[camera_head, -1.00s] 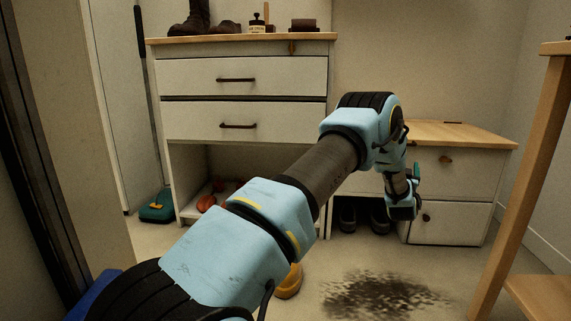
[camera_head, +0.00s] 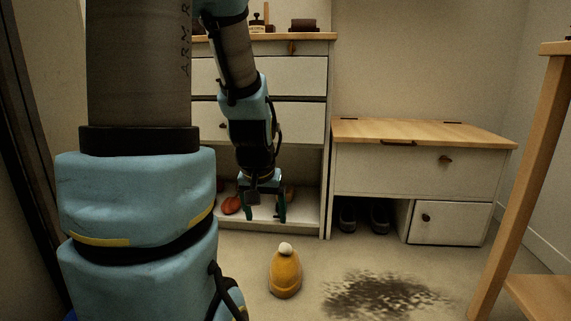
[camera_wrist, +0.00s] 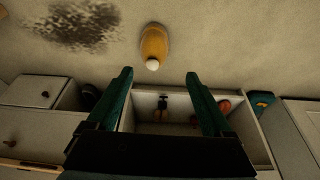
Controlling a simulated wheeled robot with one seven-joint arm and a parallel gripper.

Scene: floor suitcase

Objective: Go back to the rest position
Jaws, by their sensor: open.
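My gripper (camera_head: 264,212) hangs pointing down in front of the open lower shelf of the white drawer cabinet. In the wrist view my gripper (camera_wrist: 160,75) shows two green fingers spread apart with nothing between them. My arm is folded upright at the left of the head view and hides part of the cabinet. A yellow knit hat (camera_head: 285,272) with a white pompom stands on the floor below and in front of the gripper, apart from it. The hat also shows in the wrist view (camera_wrist: 153,42), beyond the fingertips.
The white drawer cabinet (camera_head: 291,77) stands behind the gripper, with orange-red items (camera_head: 231,205) on its lower shelf. A low bench cabinet (camera_head: 380,171) with dark shoes (camera_head: 379,218) underneath is to the right. A dark stain (camera_head: 384,295) marks the open floor. A wooden stand (camera_head: 520,180) is at right.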

